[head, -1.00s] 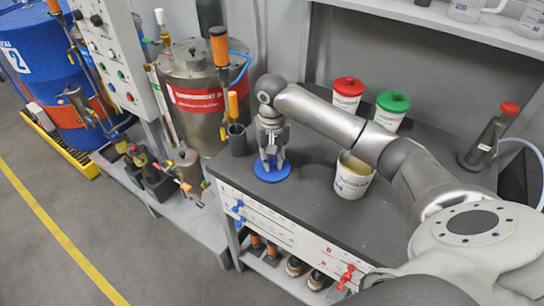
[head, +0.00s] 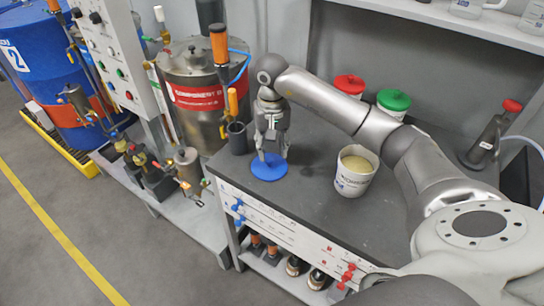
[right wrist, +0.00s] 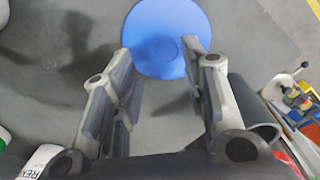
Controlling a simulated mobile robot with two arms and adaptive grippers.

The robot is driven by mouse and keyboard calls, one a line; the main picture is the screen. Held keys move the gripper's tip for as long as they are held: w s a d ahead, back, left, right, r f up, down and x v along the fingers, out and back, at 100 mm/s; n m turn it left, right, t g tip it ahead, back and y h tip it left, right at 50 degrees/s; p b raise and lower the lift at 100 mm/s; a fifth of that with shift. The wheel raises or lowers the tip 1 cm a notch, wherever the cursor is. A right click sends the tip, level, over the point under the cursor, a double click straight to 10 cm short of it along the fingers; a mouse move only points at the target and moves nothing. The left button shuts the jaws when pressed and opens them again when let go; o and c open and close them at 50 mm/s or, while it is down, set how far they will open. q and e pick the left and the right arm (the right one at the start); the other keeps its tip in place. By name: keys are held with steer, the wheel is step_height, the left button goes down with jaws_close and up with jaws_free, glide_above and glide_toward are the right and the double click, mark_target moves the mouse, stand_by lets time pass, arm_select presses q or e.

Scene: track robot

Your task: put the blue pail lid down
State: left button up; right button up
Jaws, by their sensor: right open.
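The blue pail lid (head: 268,168) lies flat on the dark bench top near its front left edge. It also shows in the right wrist view (right wrist: 165,30), a round blue disc with a small raised centre. My right gripper (head: 272,156) is just above the lid, pointing down. In the right wrist view its fingers (right wrist: 160,85) are spread apart with nothing between them, and the lid shows beyond the tips. An open white pail (head: 354,172) with pale contents stands to the right of the lid. My left gripper is not in view.
A red-lidded pail (head: 349,84) and a green-lidded pail (head: 393,101) stand at the back of the bench (head: 310,205). A dark cup (head: 237,138) stands at the bench's left edge. Bench room is clear between lid and open pail.

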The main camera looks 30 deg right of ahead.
step_height(320, 180, up, 8)
steer(key=b, duration=0.1)
stand_by(0.7)
